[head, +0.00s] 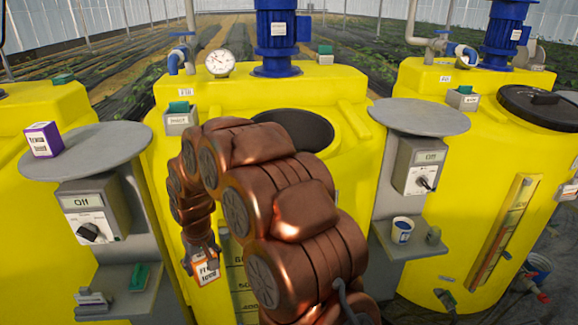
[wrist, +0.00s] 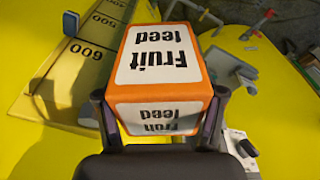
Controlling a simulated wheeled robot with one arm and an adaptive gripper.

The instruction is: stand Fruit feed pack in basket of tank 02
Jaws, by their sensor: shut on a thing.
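The Fruit feed pack (head: 206,269) is an orange box with white labels. My gripper (head: 203,253) is shut on it and holds it low in front of the middle yellow tank (head: 345,175). In the wrist view the pack (wrist: 160,52) sits between both fingers (wrist: 160,100), its lettering upside down. The middle tank has a dark round opening (head: 308,127) in its top, partly behind my arm; I cannot make out a basket in it. The tank labels are too small to read, so I cannot tell which is tank 02.
A purple pack (head: 42,140) stands on the left grey round table (head: 85,150). The right round table (head: 418,116) is bare. Control boxes (head: 417,165) hang below both, with a white cup (head: 402,230) on the right shelf. A black lid (head: 540,106) covers the right tank's opening.

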